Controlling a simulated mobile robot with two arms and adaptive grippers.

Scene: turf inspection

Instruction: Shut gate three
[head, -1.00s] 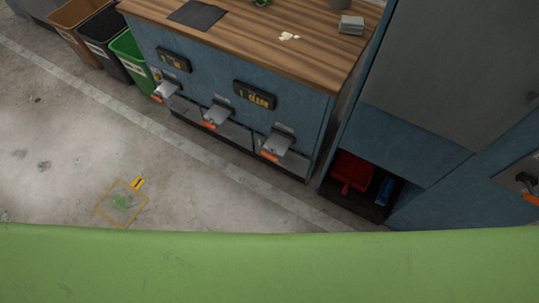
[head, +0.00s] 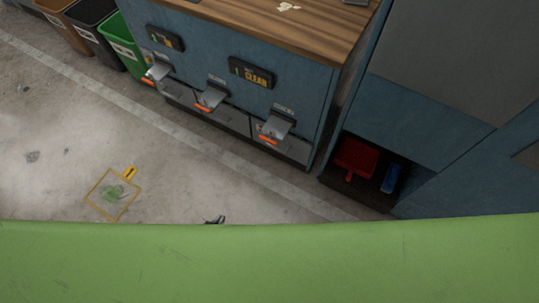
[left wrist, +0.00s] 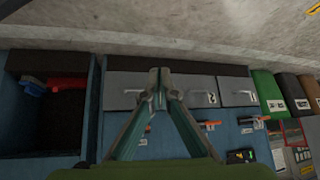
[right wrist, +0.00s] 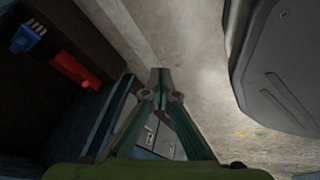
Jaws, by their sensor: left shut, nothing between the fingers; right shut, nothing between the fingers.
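Three gates sit low in the front of the blue cabinet, each with a grey metal lever and an orange tip. In the head view they are the left lever (head: 158,70), the middle lever (head: 212,96) and the right lever (head: 276,125). My left gripper (head: 215,220) shows only as a dark tip over the floor, apart from the levers. In the left wrist view it is shut and empty (left wrist: 158,78), in front of the gates' grey panels (left wrist: 193,90). My right gripper (right wrist: 162,78) is shut and empty.
Green (head: 122,42), black and brown bins stand left of the cabinet. An open recess at right holds a red dustpan-like thing (head: 355,157) and a blue item (head: 391,178). A yellow floor square (head: 94,203) has a green patch inside. The concrete floor before the gates is clear.

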